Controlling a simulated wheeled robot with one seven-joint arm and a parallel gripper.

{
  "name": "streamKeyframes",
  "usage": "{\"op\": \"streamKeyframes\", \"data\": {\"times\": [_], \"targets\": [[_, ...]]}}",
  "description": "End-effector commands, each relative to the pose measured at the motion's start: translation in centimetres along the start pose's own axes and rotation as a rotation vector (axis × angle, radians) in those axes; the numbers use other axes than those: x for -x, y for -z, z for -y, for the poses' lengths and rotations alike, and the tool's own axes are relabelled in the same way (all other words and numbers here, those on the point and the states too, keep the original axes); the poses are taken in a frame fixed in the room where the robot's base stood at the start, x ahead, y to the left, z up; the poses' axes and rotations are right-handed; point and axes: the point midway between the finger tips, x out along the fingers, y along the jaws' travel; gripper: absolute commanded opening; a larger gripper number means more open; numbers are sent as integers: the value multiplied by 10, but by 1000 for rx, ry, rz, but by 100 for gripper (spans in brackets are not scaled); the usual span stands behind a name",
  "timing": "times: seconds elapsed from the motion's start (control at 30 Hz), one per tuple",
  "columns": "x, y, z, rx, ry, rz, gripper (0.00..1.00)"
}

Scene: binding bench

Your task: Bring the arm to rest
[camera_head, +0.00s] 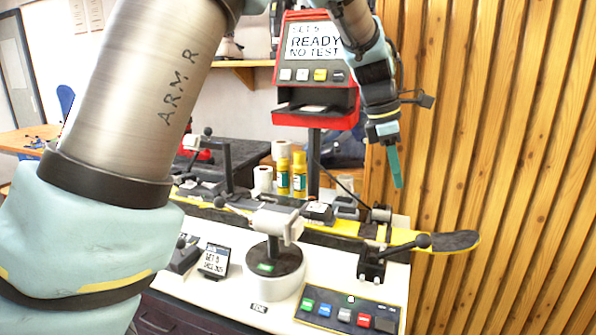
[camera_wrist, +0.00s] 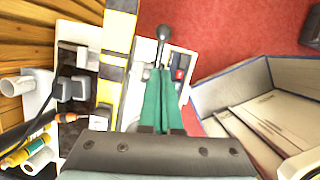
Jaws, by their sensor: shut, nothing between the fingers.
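My gripper (camera_head: 395,166) hangs in the air above the right part of the white bench (camera_head: 228,304), in front of the slatted wood wall. Its green fingers point down. In the wrist view the two green fingers (camera_wrist: 160,75) lie close together, shut, with nothing between them. They are apart from the yellow and black ski (camera_head: 340,241) below. A black lever with a ball knob (camera_head: 378,259) stands on the bench under my gripper; it also shows just beyond the fingertips in the wrist view (camera_wrist: 163,34).
A red machine (camera_head: 302,118) with a screen reading "READY NO TEST" stands behind the bench. A button panel (camera_head: 349,314), a round white pedestal (camera_head: 273,278), and yellow bottles (camera_head: 299,174) are on or behind the bench. A box with flat packets (camera_wrist: 258,72) stands on the red floor.

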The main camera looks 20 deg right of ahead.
Motion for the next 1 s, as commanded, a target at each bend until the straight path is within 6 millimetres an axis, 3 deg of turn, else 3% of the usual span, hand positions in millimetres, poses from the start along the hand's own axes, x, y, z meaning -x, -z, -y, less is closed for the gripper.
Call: {"op": "streamKeyframes", "data": {"times": [0.07,0.17,0.27,0.43,0.57,0.7,0.83,1.0], "targets": [[0,2,0,-1,0,-1,0],[1,21,-2,-21,-7,-11,0],[5,67,-4,-81,-23,-40,0],[14,184,15,-280,-41,-126,0],[19,264,50,-464,-27,-196,0],[23,335,102,-674,15,-265,0],[24,380,155,-862,69,-311,0],[22,409,205,-1044,131,-341,0]]}}
